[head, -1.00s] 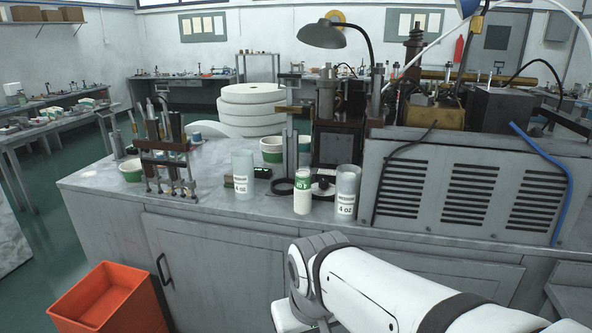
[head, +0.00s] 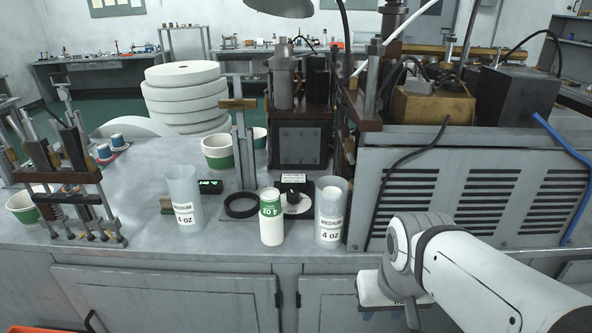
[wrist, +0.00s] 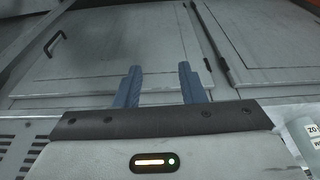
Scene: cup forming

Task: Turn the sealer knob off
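In the head view the fingers are hidden and only my arm shows, low at right.
A black ring (head: 241,205) and another clear tube (head: 184,198) stand left of the dial. A metal rack (head: 65,195) is at the far left. A vented grey housing (head: 435,190) blocks the right side. The counter (head: 150,240) has bare room along its front edge.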

